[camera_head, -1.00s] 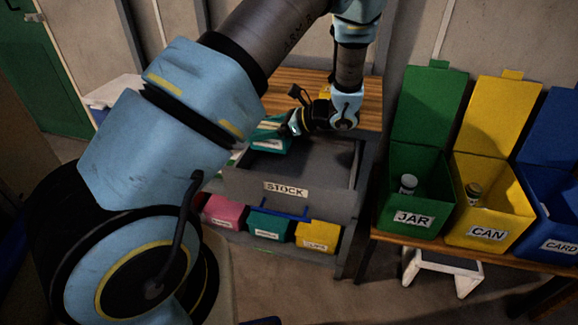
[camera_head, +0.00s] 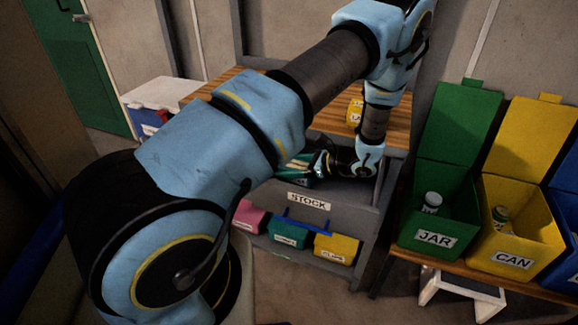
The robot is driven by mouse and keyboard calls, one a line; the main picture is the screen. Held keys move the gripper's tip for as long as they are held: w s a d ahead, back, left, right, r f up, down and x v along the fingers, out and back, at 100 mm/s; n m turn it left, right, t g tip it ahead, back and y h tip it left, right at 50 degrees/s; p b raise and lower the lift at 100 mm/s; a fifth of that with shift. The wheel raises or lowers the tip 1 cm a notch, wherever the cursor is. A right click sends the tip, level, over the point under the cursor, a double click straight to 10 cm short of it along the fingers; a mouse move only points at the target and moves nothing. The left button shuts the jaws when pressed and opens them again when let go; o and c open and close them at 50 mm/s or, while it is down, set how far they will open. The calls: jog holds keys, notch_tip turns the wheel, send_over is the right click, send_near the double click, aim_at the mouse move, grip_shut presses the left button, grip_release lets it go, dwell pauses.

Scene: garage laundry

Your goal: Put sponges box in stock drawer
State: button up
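The stock drawer (camera_head: 350,207) is pulled open below the wooden top, and its grey front carries a STOCK label. My gripper (camera_head: 316,168) is low at the drawer opening, pointing left. A teal box (camera_head: 299,171) with a pale label is at its fingertips, inside or just above the drawer; I cannot tell whether it touches the drawer floor. Its label is too small to read, but it appears to be the sponges box. My arm hides its left side, and the fingers show only in part.
Pink (camera_head: 249,216), teal (camera_head: 288,234) and yellow boxes (camera_head: 336,247) sit on the shelf below. A yellow item (camera_head: 355,110) stands on the wooden top (camera_head: 398,130). The green JAR bin (camera_head: 440,215) and yellow CAN bin (camera_head: 520,230) stand close on the right.

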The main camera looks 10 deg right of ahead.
jog(key=shift+f, duration=0.15)
jog(key=o, duration=1.3)
jog(key=shift+r, duration=0.2)
jog(key=shift+s+d, duration=0.1)
jog(key=shift+d, duration=0.2)
jog(key=b+v, duration=0.4)
jog(key=v, duration=0.7)
jog(key=shift+s+d+r, duration=0.1)
jog(key=shift+s, duration=0.05)
